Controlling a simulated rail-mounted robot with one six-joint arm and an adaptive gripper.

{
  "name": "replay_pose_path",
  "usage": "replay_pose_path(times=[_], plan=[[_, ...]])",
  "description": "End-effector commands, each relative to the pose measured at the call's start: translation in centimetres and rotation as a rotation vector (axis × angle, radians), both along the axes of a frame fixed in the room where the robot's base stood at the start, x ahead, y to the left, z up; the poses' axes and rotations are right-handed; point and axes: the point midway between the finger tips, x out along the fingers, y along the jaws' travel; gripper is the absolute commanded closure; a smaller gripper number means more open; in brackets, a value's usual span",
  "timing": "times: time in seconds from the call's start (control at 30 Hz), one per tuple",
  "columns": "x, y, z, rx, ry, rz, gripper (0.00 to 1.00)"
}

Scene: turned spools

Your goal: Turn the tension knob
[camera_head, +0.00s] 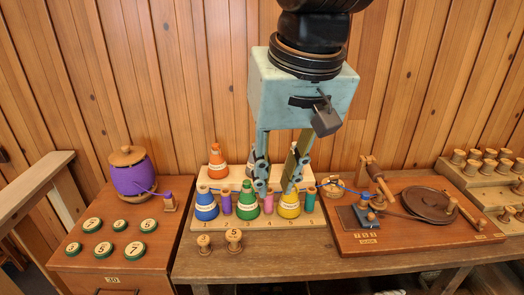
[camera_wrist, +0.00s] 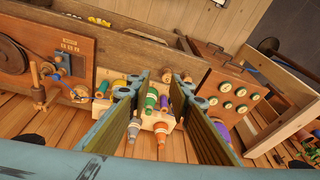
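The brown winding board (camera_head: 400,243) on the right of the bench carries a dark round disc (camera_head: 428,204), a blue block (camera_head: 352,217) and several turned wooden pegs and knobs. A small wooden knob (camera_head: 378,201) sits by the blue block; I cannot tell for certain which knob is the tension knob. My gripper (camera_head: 277,186) points down over the spool rack (camera_head: 235,222), left of the board. In the wrist view its two fingers (camera_wrist: 164,105) are wide apart, with the rack's spools seen between them. It is open and holds nothing. The board also shows at left (camera_wrist: 68,72) in that view.
The rack holds several coloured cones and spools, including a green cone (camera_head: 247,203) and an orange one (camera_head: 217,163) behind. A purple spool (camera_head: 132,177) stands on the left cabinet with numbered discs. A stepped peg stand (camera_head: 470,185) is at far right. A blue thread crosses to the board.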

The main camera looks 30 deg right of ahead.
Motion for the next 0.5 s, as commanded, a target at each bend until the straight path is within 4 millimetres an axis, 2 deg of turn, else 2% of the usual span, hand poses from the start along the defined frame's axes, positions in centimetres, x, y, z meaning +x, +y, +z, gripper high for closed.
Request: replay_pose_path(times=[0.5], plan=[[7.5, -4.7, 1.9, 0.044, 0.041, -0.228, 0.81]])
